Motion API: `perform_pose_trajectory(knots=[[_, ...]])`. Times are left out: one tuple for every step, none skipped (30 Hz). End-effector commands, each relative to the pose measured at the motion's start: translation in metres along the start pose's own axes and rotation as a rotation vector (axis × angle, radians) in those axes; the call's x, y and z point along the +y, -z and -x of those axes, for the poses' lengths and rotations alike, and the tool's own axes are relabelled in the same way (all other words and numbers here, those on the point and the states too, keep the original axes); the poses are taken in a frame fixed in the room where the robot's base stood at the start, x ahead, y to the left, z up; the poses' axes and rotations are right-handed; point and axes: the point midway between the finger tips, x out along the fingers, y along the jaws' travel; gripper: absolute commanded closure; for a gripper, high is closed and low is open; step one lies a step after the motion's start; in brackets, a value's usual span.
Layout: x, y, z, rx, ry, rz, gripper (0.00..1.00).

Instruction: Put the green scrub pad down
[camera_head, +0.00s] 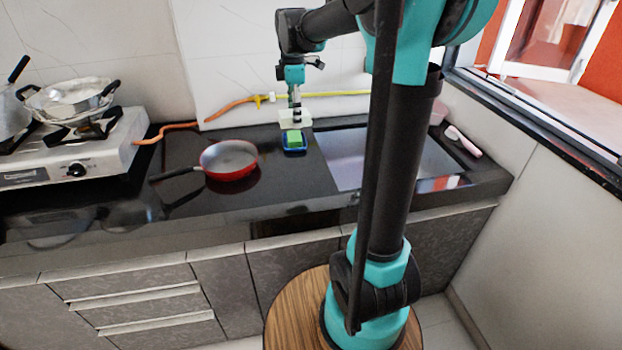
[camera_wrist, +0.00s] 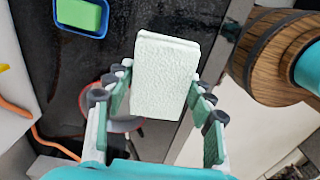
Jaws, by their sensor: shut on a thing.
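A pale, mint-white textured block (camera_wrist: 166,75), which may be the scrub pad, is between the fingers of my gripper (camera_wrist: 158,90) in the wrist view. My gripper is shut on it. In the head view my gripper (camera_head: 295,106) hangs over the back of the black counter, and the pale block (camera_head: 289,117) shows at its tips. A green block (camera_head: 294,137) lies in a small blue tray (camera_head: 294,150) just below and in front of the gripper. They also show at the wrist view's top left, as the green block (camera_wrist: 80,14) and blue tray (camera_wrist: 98,33).
A red frying pan (camera_head: 230,160) sits on the counter left of the tray. A gas stove (camera_head: 72,150) with a pot stands at far left. A sink area (camera_head: 345,160) lies to the right. An orange and yellow hose (camera_head: 240,103) runs along the wall.

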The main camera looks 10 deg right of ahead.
Motion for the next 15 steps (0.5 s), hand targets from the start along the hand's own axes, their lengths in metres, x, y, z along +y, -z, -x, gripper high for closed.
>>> perform_pose_trajectory(knots=[[-0.002, -0.004, 0.004, 0.000, 0.000, 0.000, 0.82], [-0.003, -0.006, 0.005, 0.000, 0.000, 0.002, 0.82], [-0.004, -0.007, 0.005, 0.000, 0.000, 0.004, 0.82], [-0.004, -0.008, 0.004, 0.000, 0.000, 0.005, 0.82], [-0.004, -0.009, 0.001, 0.000, 0.000, 0.005, 0.82], [-0.005, -0.009, -0.004, 0.000, 0.000, 0.006, 0.82], [-0.005, -0.009, -0.009, 0.000, 0.000, 0.006, 0.82], [-0.004, -0.009, -0.016, 0.000, 0.000, 0.006, 0.82], [-0.005, -0.009, -0.025, 0.000, 0.000, 0.006, 0.82], [-0.004, -0.009, -0.033, 0.000, 0.000, 0.006, 0.82], [-0.004, -0.009, -0.040, 0.000, 0.000, 0.006, 0.82], [-0.005, -0.009, -0.050, 0.000, 0.000, 0.006, 0.82], [-0.005, -0.009, -0.057, 0.000, 0.000, 0.006, 0.82], [-0.004, -0.009, -0.065, 0.000, 0.000, 0.006, 0.82], [-0.005, -0.009, -0.074, 0.000, 0.000, 0.006, 0.82]])
